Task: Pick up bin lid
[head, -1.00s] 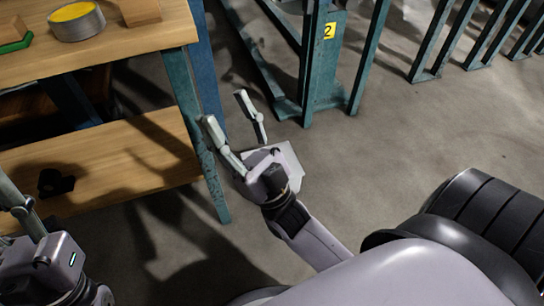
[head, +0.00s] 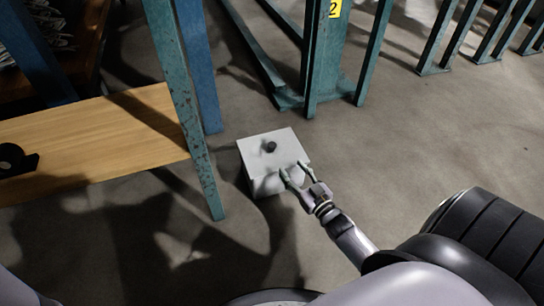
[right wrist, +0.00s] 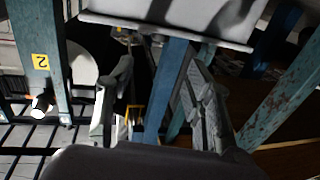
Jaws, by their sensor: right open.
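The bin lid (head: 287,140) is a pale square plate with a small dark knob (head: 270,147) near its middle. It lies on a low pale bin on the floor, right of the table leg in the head view. My right gripper (head: 292,170) is open and empty, with its fingers at the lid's front right edge. I cannot tell whether they touch it. In the right wrist view, the open fingers (right wrist: 160,65) point towards a pale panel (right wrist: 165,14) at the top, which looks like part of the bin or lid. My left gripper is out of view.
A green table leg (head: 182,100) and a low wooden shelf (head: 95,135) stand left of the bin. A dark object (head: 14,160) sits on the shelf. A green frame with a yellow number plate (head: 335,8) stands behind. Floor to the right is clear.

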